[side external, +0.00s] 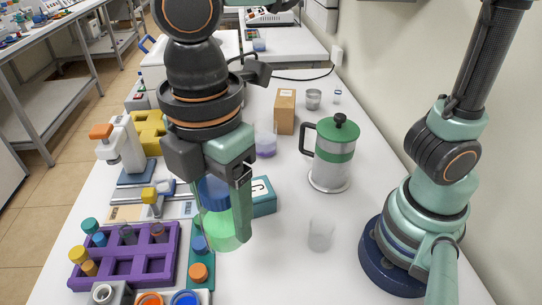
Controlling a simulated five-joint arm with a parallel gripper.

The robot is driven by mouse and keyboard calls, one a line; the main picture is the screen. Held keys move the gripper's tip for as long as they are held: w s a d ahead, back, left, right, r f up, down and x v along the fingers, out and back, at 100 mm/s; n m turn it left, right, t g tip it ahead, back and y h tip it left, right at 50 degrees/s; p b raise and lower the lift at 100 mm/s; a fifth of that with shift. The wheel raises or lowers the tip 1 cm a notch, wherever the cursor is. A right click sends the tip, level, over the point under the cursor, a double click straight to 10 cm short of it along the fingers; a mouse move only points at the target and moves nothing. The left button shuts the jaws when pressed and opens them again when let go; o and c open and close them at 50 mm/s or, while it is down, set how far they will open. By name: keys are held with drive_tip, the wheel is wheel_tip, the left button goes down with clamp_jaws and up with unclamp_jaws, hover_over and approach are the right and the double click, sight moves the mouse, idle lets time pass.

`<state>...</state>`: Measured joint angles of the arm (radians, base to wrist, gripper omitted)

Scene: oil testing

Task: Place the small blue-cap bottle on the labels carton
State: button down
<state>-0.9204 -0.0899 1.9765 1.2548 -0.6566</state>
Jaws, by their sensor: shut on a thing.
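My gripper (222,200) is shut on a clear bottle with a blue cap (213,193) and bright green liquid (222,232). The bottle hangs nearly upright below my gripper; one green finger runs down its right side. Its height above the table is hard to tell. A teal box (264,203) with a white label stands just right of and partly behind my finger. A brown carton (285,112) stands upright further back. No text is readable, so I cannot tell which is the labels carton.
A green-and-clear press jug (332,150) stands to the right, with a small empty glass (320,236) in front. A purple rack (122,262) with small capped bottles is at front left. A beaker with purple liquid (265,140) stands behind. Bare table lies around the glass.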

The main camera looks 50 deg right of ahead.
drive_tip(key=w+d+r+m, duration=0.4)
drive_tip(key=w+d, duration=0.5)
drive_tip(key=w, duration=0.3)
drive_tip(key=w+d+r+m, duration=0.35)
drive_tip(key=w+d, duration=0.55)
drive_tip(key=w, duration=0.3)
drive_tip(key=m, duration=0.8)
hover_over(287, 102)
wheel_tip(287, 102, down, 18)
drive_tip(key=shift+r, duration=0.1)
drive_tip(key=shift+c, duration=0.2)
unclamp_jaws()
drive_tip(key=shift+f, duration=0.2)
